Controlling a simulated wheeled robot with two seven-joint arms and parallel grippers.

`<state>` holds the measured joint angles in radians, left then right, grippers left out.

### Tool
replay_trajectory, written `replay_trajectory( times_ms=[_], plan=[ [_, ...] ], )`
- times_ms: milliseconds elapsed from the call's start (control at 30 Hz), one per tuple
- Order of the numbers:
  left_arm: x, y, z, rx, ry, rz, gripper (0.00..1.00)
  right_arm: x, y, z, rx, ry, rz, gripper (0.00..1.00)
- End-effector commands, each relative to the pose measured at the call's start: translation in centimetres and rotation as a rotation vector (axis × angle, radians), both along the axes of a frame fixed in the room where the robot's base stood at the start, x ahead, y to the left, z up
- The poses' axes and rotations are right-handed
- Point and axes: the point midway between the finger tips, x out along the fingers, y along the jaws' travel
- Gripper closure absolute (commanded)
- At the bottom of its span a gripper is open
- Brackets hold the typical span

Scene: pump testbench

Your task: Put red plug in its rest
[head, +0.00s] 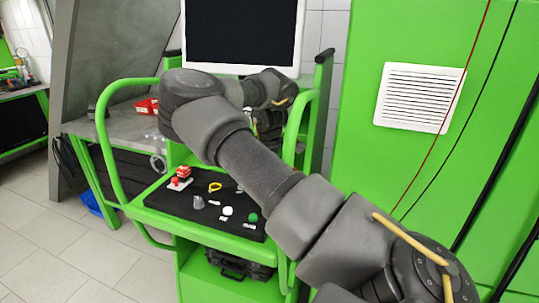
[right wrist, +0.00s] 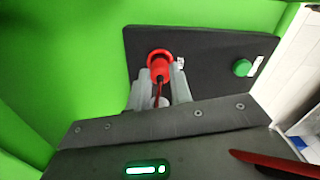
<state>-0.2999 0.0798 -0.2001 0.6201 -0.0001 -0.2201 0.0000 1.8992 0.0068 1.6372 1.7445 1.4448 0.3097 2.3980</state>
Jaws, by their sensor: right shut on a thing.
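The red plug (right wrist: 159,63) shows in the right wrist view as a round red end between the two grey fingertips of my right gripper (right wrist: 160,85). The gripper is shut on it. In the head view the black mat (head: 190,208) lies on the green cart. My left gripper is not in view.
Green cart rails (head: 107,145) rise beside the mat. A monitor (head: 243,35) stands behind.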

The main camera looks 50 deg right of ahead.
Motion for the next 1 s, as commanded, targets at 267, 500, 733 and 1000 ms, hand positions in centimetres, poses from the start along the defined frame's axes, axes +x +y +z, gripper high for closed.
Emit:
replay_trajectory(
  times_ms=[267,500,733,1000],
  plan=[
    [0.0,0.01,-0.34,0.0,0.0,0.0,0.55,-0.01,0.0,-0.57,0.0,0.0,0.0,0.95],
    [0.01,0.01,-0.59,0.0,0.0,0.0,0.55,-0.02,0.0,-1.0,0.0,0.0,0.0,0.95],
    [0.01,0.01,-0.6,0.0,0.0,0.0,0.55,-0.02,0.0,-1.07,0.0,0.0,0.0,0.95],
    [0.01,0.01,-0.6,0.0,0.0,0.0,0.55,-0.02,0.0,-1.07,0.0,0.0,0.0,0.53]
  ],
)
